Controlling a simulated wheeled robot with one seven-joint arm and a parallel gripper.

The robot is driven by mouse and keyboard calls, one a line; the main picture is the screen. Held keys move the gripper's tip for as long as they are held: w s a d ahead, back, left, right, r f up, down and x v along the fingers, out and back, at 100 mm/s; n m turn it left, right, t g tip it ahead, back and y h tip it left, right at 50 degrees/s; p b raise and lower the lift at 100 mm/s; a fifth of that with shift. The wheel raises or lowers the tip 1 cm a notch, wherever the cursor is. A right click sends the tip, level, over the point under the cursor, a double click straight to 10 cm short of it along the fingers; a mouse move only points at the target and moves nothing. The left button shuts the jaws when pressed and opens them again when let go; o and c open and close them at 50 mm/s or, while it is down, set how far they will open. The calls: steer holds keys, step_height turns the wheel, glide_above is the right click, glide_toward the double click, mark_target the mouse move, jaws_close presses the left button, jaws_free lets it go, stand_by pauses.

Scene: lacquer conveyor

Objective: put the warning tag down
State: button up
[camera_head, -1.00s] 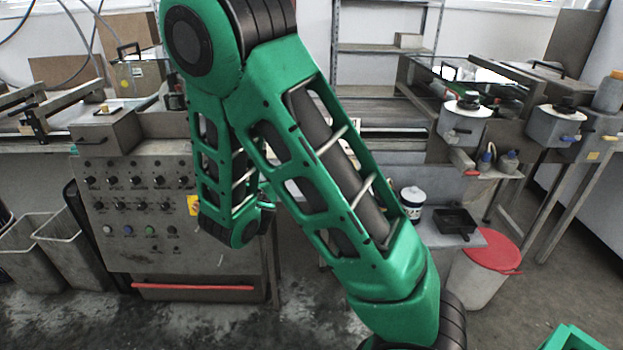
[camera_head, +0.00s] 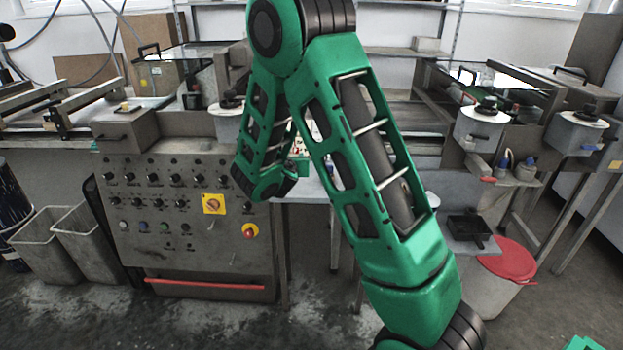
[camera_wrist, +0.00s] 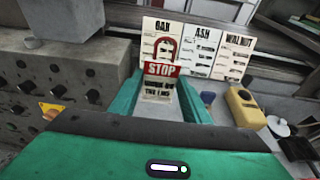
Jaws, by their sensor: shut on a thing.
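The warning tag (camera_wrist: 160,84) is a pale card with a red STOP band and dark lettering. A red hook-shaped loop (camera_wrist: 165,47) shows just above it in the wrist view. My gripper (camera_wrist: 160,90) has its green fingers on either side of the tag, shut on it and holding it upright, lettering facing the wrist camera. In the head view my gripper is mostly hidden behind my arm, and I cannot make out the tag clearly there.
A board lettered OAK, ASH and WALNUT (camera_wrist: 203,52) stands behind the tag. A yellow device (camera_wrist: 245,106) is to the right. The control panel (camera_head: 190,262) has knobs, a yellow-plated switch (camera_head: 213,204) and a red button (camera_head: 250,231). A black tray (camera_head: 468,229) and red-lidded bin (camera_head: 508,262) stand right.

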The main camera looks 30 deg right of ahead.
steer(key=d+f, duration=0.1)
steer(key=d, duration=0.1)
steer(key=d+f, duration=0.2)
steer(key=s+d+f, duration=0.1)
steer(key=d, duration=0.2)
steer(key=shift+f, duration=0.2)
steer(key=shift+w+f, duration=0.1)
steer(key=shift+f, duration=1.85)
steer(key=o, duration=1)
steer(key=shift+o, duration=0.2)
